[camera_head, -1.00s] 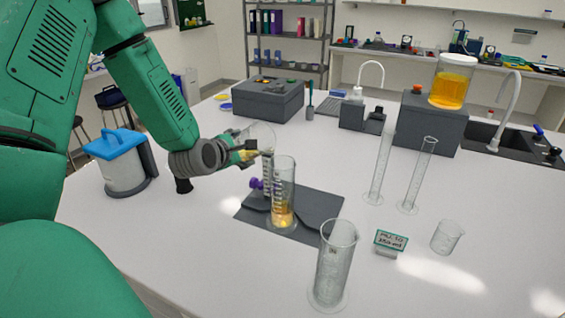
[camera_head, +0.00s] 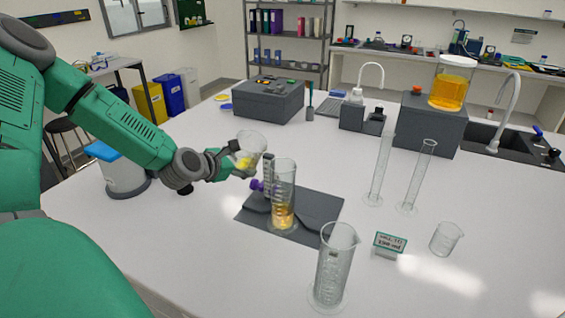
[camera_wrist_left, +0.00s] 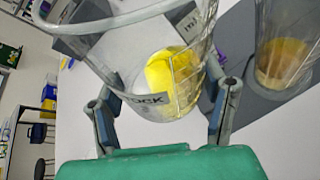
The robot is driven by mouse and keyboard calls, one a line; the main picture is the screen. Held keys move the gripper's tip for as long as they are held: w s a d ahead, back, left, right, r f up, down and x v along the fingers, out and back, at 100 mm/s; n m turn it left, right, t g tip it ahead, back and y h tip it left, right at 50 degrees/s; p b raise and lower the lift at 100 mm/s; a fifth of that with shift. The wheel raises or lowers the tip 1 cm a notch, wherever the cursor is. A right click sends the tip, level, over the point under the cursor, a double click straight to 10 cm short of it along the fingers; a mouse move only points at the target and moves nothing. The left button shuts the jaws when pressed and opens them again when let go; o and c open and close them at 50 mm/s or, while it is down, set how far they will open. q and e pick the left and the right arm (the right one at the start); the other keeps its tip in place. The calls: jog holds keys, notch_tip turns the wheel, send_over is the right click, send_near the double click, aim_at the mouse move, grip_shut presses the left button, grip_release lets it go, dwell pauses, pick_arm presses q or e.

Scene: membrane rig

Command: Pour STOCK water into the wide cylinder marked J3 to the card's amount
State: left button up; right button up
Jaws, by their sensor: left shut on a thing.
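My left gripper (camera_head: 234,160) is shut on a clear beaker (camera_head: 253,143) with some yellow liquid in its bottom. In the left wrist view the beaker (camera_wrist_left: 140,50) bears a label ending in "OCK" and sits between both fingers (camera_wrist_left: 163,118). It leans slightly toward a wide clear cylinder (camera_head: 284,180), up and left of it. This cylinder stands upright on a dark mat with amber liquid low inside; it also shows in the left wrist view (camera_wrist_left: 288,45). Its marking is unreadable. A small green-edged card (camera_head: 390,242) stands at right, its writing too small to read surely. My right gripper is out of view.
An empty wide cylinder (camera_head: 334,262) stands in front. Two slim cylinders (camera_head: 380,170) (camera_head: 419,175) and a small beaker (camera_head: 446,238) stand at right. A purple-knobbed part (camera_head: 257,185) is behind the mat's cylinder. A blue-lidded pot (camera_head: 122,172) is at left.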

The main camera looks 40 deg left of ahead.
pick_arm(q)
jog(key=shift+a+f+n+h+p, duration=0.4)
jog(key=shift+f+n+h+p, duration=0.25)
jog(key=shift+p, duration=0.3)
jog(key=shift+a+f+n+t, duration=0.1)
jog(key=shift+f+n+t, duration=0.1)
jog(key=shift+n+t, duration=0.1)
jog(key=shift+s+a+f+n+h, duration=0.1)
jog(key=shift+a+f+n+h, duration=0.1)
jog(key=shift+f+n+h, duration=0.35)
jog(key=shift+s+f, duration=0.1)
jog(key=shift+f, duration=0.05)
